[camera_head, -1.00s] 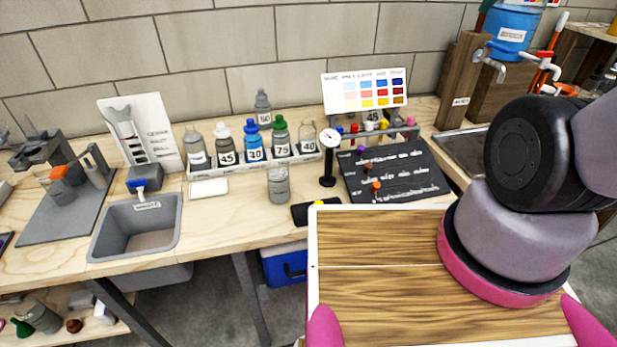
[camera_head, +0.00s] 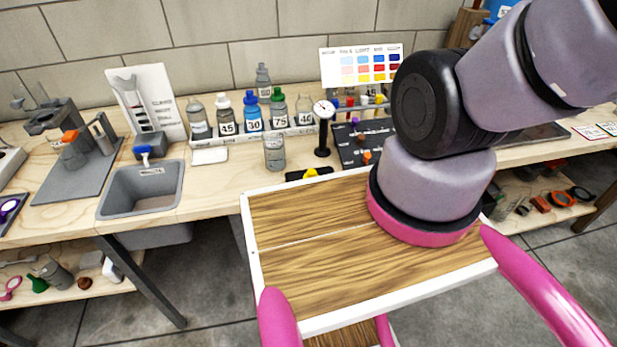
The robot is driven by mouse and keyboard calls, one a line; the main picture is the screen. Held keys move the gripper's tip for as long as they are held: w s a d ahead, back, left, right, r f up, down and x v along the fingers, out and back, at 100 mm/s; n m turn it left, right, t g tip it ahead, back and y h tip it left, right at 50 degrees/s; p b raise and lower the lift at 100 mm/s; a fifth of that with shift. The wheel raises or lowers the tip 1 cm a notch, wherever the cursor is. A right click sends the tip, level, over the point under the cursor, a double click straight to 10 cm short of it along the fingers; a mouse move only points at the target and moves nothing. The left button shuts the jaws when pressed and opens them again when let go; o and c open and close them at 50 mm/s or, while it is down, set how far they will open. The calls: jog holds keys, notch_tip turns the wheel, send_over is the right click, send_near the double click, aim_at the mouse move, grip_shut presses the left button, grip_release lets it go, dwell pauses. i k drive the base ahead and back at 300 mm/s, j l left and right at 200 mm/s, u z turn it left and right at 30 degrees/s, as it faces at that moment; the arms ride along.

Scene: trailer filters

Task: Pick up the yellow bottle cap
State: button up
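A small yellow cap (camera_head: 310,173) lies on a black pad (camera_head: 293,176) at the front edge of the wooden workbench, just past the far edge of my wood-topped base. Another small yellow item (camera_head: 379,98) sits on the rack at the back, among red and white ones; I cannot tell whether it is a cap. My arm's thick grey links rise on the right side of the view, to the right of the cap. My gripper is out of view, so its opening and contents are hidden.
A clear grey bottle (camera_head: 274,152) and a dial gauge on a black stand (camera_head: 322,135) stand behind the cap. Numbered bottles (camera_head: 253,112) line a rack. A grey sink (camera_head: 140,188) is at left. My arm partly covers a dark board (camera_head: 352,143).

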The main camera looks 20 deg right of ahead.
aim_at(311, 172)
jog(key=k+j+z, duration=0.1)
jog(key=z, duration=0.25)
jog(key=k+z, duration=0.3)
jog(key=i, duration=0.05)
